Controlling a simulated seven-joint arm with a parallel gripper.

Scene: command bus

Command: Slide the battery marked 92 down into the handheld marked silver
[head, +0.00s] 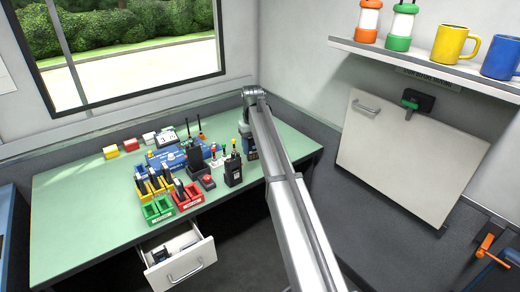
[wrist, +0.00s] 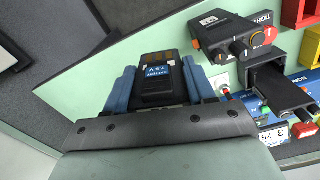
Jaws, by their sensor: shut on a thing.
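My gripper (wrist: 156,82) is shut on a black battery (wrist: 160,75) with a blue label reading 7.5V; the mark 92 cannot be read. Blue fingers flank the battery. In the head view the battery (head: 251,154) shows at the arm's end, above the right part of the green bench. A black handheld (head: 233,171) stands upright just left of it, and shows at the top right of the wrist view (wrist: 228,36) with knobs on its end. Its mark is too small to read as silver. Battery and handheld are apart.
A black open holder (wrist: 284,88) stands beside the handheld. Yellow (head: 154,187), red (head: 187,200) and green (head: 157,210) racks, some holding batteries, stand left on the bench (head: 80,215). A red button (head: 207,181) is close by. A drawer (head: 190,262) is open below.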

